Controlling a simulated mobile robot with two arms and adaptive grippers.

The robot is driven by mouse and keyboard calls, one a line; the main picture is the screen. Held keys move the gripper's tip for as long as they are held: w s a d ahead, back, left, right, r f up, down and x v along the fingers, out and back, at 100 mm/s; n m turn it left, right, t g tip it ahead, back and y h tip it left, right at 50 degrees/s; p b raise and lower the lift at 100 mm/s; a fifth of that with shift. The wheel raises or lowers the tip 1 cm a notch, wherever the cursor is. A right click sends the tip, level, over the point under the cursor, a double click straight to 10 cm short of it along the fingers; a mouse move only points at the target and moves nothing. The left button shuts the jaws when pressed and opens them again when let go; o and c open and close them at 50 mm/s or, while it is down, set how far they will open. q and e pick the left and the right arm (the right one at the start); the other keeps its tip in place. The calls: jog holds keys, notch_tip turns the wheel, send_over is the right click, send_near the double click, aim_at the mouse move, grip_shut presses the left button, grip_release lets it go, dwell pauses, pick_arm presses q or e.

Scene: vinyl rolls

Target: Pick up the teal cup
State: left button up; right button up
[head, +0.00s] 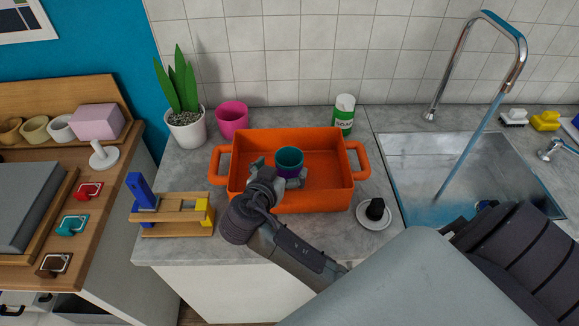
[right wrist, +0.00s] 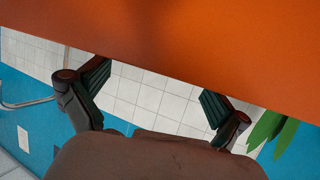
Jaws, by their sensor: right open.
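The teal cup (head: 289,158) is upright inside the orange tray (head: 331,188). A purple part shows below its teal rim; I cannot tell whether this is a second cup beneath it. My right gripper (head: 279,172) is over the tray at the near side of the cup, with one finger to the left and the other near its lower right. It is open, and the wrist view shows its two fingers (right wrist: 155,100) wide apart with nothing visible between them. The cup is not seen in the wrist view. My left gripper is not in view.
A magenta cup (head: 232,119) and a potted plant (head: 186,127) stand behind the tray at left. A green-labelled can (head: 343,114) is behind it. A saucer (head: 374,215) with a dark object and the sink (head: 440,160) are at right. A wooden stand (head: 170,229) is front left.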

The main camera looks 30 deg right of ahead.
aim_at(293, 152)
jog(key=p+x, duration=0.2)
jog(key=x, duration=0.2)
jog(key=shift+w+d, duration=0.1)
jog(key=shift+w, duration=0.1)
jog(key=shift+w+d+f, duration=0.1)
jog(key=shift+d, duration=0.1)
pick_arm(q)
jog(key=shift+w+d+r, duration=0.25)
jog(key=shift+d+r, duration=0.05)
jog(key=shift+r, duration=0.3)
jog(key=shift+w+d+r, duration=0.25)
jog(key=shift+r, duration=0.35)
pick_arm(e)
jog(key=shift+a, duration=0.1)
jog(key=shift+c, duration=0.8)
jog(key=c, duration=0.9)
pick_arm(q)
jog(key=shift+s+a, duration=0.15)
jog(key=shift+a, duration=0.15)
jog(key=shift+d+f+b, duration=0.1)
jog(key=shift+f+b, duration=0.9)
pick_arm(e)
jog(key=shift+r, duration=5)
